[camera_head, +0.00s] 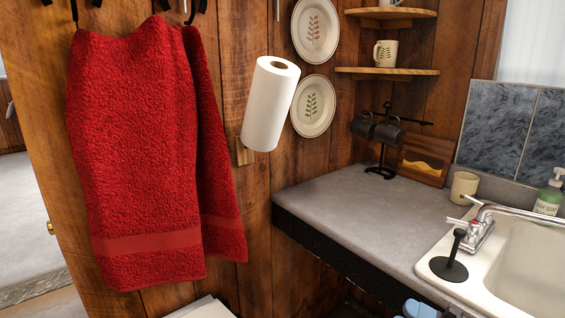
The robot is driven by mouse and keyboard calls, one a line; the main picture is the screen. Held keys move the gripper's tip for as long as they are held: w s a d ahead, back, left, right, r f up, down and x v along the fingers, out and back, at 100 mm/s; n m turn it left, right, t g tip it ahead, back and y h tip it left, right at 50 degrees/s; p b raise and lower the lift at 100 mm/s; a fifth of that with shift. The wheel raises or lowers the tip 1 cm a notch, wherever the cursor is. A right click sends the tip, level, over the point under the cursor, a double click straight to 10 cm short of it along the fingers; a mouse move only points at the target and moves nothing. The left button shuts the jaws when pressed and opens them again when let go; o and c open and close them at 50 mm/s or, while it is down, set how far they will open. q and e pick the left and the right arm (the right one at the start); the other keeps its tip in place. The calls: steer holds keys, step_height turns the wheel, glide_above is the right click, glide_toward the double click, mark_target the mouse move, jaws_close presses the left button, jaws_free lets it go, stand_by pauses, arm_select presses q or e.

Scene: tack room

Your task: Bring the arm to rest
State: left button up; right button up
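Neither of my grippers nor my arms shows in the head view. The view holds a wooden wall, a red towel (145,160) hanging from dark hooks at the left, and a grey counter (365,215) at the right. Nothing in view shows the pose of either arm or whether a gripper holds anything.
A paper towel roll (269,105) is mounted on the wall. A sink (530,265) with a faucet (480,228) is at the right. A beige cup (464,187), soap bottle (550,193) and mug stand (382,145) are on the counter. The counter's front left is clear.

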steer(key=s+d+f+m+t+h, duration=0.2)
steer(key=d+f+m+t+h, duration=0.1)
steer(key=f+m+h, duration=0.5)
steer(key=s+d+f+m+t+h, duration=0.25)
steer(key=f+m+h, duration=0.3)
steer(key=m, duration=0.55)
steer(key=s+f+m+g+h, duration=0.4)
steer(key=s+f+m+g, duration=0.2)
steer(key=s+f+m, duration=0.3)
steer(key=s+f, duration=0.3)
steer(key=f, duration=0.1)
steer(key=shift+s+d+f, duration=0.25)
steer(key=shift+f, duration=0.1)
